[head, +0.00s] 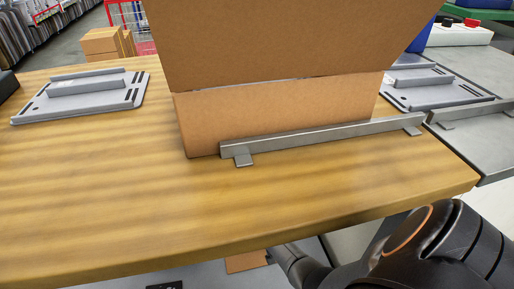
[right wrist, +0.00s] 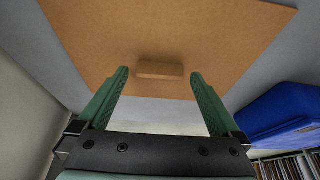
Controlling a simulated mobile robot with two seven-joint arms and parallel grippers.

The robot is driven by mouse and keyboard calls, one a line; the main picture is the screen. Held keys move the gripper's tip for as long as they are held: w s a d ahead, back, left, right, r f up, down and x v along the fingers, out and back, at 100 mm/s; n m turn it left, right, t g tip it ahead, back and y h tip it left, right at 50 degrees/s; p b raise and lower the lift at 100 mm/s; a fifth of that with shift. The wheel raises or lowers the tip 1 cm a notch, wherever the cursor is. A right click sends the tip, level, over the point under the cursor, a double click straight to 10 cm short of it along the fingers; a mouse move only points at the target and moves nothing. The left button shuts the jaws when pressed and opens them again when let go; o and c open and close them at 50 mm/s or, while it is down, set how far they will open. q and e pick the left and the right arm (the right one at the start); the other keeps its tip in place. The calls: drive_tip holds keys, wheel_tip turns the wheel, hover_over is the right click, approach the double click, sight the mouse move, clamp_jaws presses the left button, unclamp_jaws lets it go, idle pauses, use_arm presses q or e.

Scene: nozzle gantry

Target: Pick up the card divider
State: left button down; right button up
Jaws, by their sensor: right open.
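A flat brown card sheet (right wrist: 200,35), which looks like the card divider, fills the upper part of the right wrist view. A small brown raised block or tab (right wrist: 160,70) stands out from it near its lower edge. My right gripper (right wrist: 159,74) is open, its two green fingers apart on either side of the tab in the picture. I cannot tell whether they touch anything. In the head view a small brown piece (head: 246,262) shows below the table's front edge; I cannot tell whether it is the same sheet. My left gripper is out of view.
A cardboard box (head: 280,110) with a raised flap (head: 290,40) stands on the wooden table (head: 90,200), behind a metal rail (head: 320,137). Grey plates (head: 80,97) lie left and right of it. A blue bin (right wrist: 280,115) is at the right in the wrist view.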

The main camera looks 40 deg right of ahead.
drive_tip(key=shift+w+d+f, duration=0.1)
drive_tip(key=shift+w+f, duration=0.05)
drive_tip(key=shift+f, duration=0.25)
drive_tip(key=shift+c, duration=0.2)
drive_tip(key=c, duration=1.3)
drive_tip(key=shift+o, duration=0.2)
drive_tip(key=shift+r, duration=0.1)
